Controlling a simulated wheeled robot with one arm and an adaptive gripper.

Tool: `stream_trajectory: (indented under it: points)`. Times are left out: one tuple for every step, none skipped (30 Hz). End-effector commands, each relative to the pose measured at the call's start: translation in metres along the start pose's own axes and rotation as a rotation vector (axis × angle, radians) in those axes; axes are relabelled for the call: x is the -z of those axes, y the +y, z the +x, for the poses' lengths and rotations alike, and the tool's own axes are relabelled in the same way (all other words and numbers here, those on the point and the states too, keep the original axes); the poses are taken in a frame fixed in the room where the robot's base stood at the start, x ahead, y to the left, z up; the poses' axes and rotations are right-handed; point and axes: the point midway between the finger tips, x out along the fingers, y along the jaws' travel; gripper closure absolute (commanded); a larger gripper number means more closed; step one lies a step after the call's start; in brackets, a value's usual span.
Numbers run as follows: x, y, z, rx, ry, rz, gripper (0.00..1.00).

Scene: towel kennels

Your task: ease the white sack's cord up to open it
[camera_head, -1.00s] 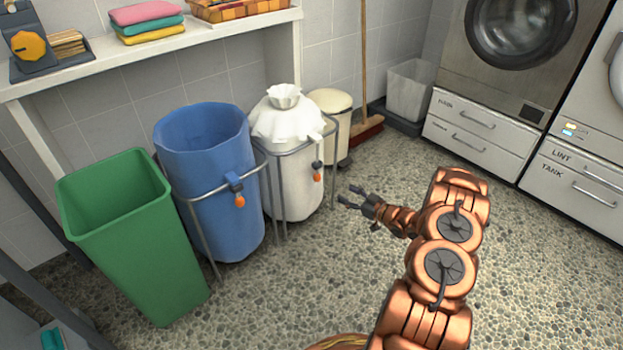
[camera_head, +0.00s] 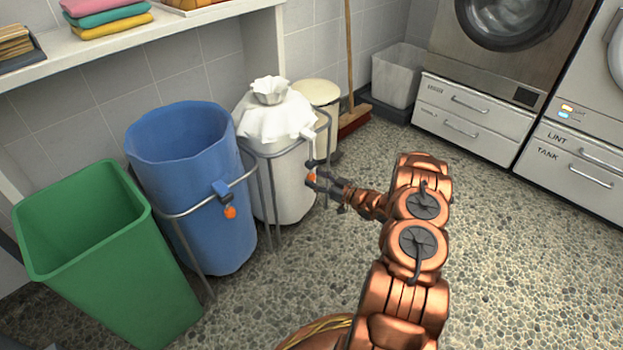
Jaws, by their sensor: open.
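The white sack (camera_head: 285,185) hangs in a grey metal frame, its gathered top (camera_head: 270,90) drawn together into a small ruffled neck. Its cord runs down the front right side to a small dark toggle with an orange end (camera_head: 311,178). My gripper (camera_head: 316,174) is open, with its fingertips at the orange end. In this view the fingers overlap the orange end; I cannot tell whether they touch it.
A blue sack (camera_head: 190,150) with its own orange toggle (camera_head: 230,212) stands open to the left, beside a green bin (camera_head: 90,270). A cream lidded bin (camera_head: 318,95) and a broom (camera_head: 352,115) stand behind. The pebbled floor (camera_head: 520,270) at right is clear.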

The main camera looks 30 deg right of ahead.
Motion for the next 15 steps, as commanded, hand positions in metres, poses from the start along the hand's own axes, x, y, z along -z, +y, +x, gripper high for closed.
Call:
stream_trajectory:
  points:
    - [-0.002, 0.0, 0.007, 0.001, 0.0, -0.002, 0.42]
    - [-0.002, 0.0, 0.009, 0.001, 0.0, -0.002, 0.42]
    - [-0.002, 0.0, 0.013, 0.0, -0.001, -0.002, 0.42]
    - [-0.001, 0.001, 0.015, 0.0, -0.001, -0.002, 0.42]
    - [-0.001, 0.001, 0.016, -0.001, -0.001, -0.001, 0.42]
    - [-0.001, 0.001, 0.018, -0.002, -0.001, -0.001, 0.42]
    - [-0.001, 0.001, 0.019, -0.002, -0.001, -0.001, 0.42]
    - [-0.001, 0.001, 0.02, -0.003, -0.001, 0.0, 0.42]
    - [0.0, 0.002, 0.02, -0.003, -0.001, 0.0, 0.42]
    - [0.0, 0.002, 0.02, -0.004, -0.001, 0.0, 0.42]
    - [0.0, 0.002, 0.02, -0.004, -0.001, 0.0, 0.42]
    - [0.0, 0.002, 0.02, -0.004, -0.001, 0.0, 0.42]
    - [0.0, 0.002, 0.02, -0.004, -0.001, 0.001, 0.42]
    - [0.0, 0.002, 0.02, -0.005, 0.0, 0.001, 0.42]
    - [0.0, 0.002, 0.02, -0.005, 0.0, 0.001, 0.42]
